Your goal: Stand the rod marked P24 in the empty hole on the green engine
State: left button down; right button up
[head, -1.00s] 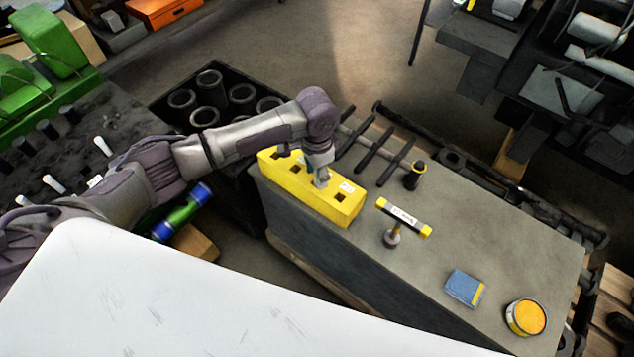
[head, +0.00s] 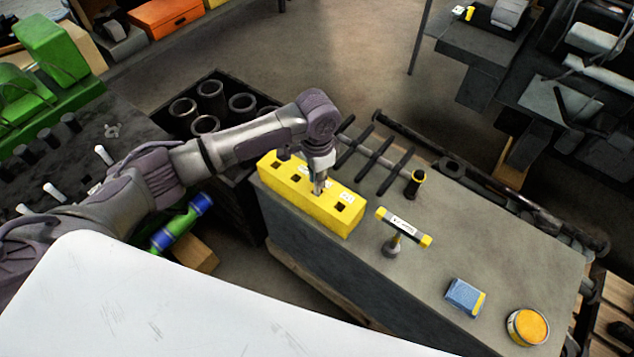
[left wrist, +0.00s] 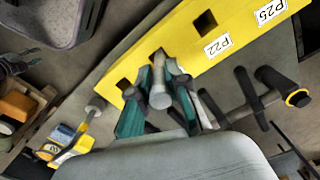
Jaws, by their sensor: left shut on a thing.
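The yellow block (head: 347,220) lies on the grey bench top, with several square holes along its top. My left gripper (head: 318,188) points down over it and is shut on a grey rod (left wrist: 160,96), whose round head shows between the fingers in the left wrist view. The rod stands at a hole of the block; whether its lower end is still in the hole is hidden. Labels P22 and P25 show on the block; I cannot read P24. The green engine (head: 45,50) is at the left, with several white-topped rods (head: 103,155) on its dark deck. My right gripper is not in view.
A T-handled tool with yellow ends (head: 403,226) stands near the block. A dark rack of bars (head: 375,155), a blue box (head: 464,297) and a yellow can (head: 527,327) share the bench. A crate of dark sleeves (head: 210,95) stands between bench and engine.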

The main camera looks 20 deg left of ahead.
pick_arm(q)
notch_tip(320, 180, up, 8)
jog(key=shift+r, duration=0.1)
jog(key=shift+r+p, duration=1.2)
jog(key=shift+p, duration=0.7)
jog(key=shift+r+p, duration=1.05)
jog(key=shift+p, duration=0.45)
jog(key=shift+r, duration=0.1)
notch_tip(320, 180, up, 7)
jog(key=p, duration=0.9)
